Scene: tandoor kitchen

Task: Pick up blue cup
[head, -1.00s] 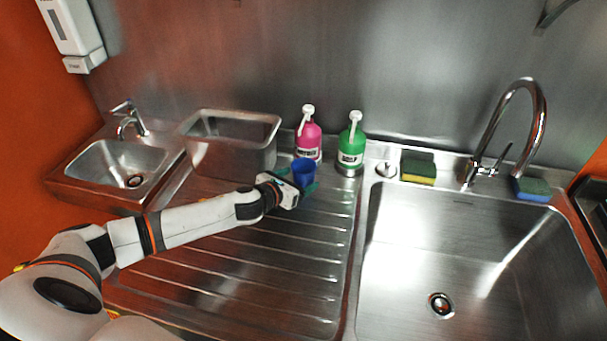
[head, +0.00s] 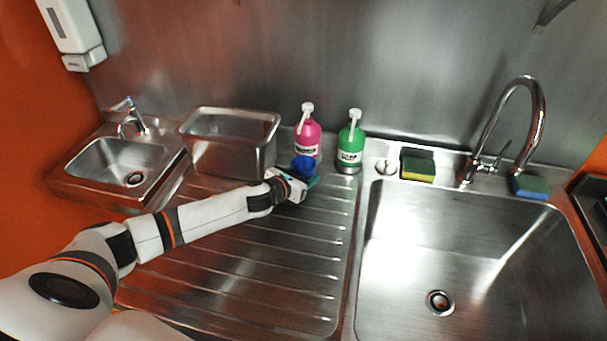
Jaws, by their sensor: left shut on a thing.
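The blue cup (head: 303,165) is on the ribbed steel drainboard side, in front of the pink bottle. Its rim and upper part show; its lower part is hidden behind my left gripper (head: 311,181). My left gripper is shut on the cup, its teal fingertips around the cup's lower side. I cannot tell whether the cup's base touches the drainboard. My right gripper is not in view.
The pink pump bottle (head: 308,134) stands right behind the cup, and the green pump bottle (head: 351,146) to its right. A steel container (head: 228,158) stands to the left. Sponges (head: 418,168) lie behind the large sink (head: 460,240). The front drainboard (head: 260,270) is clear.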

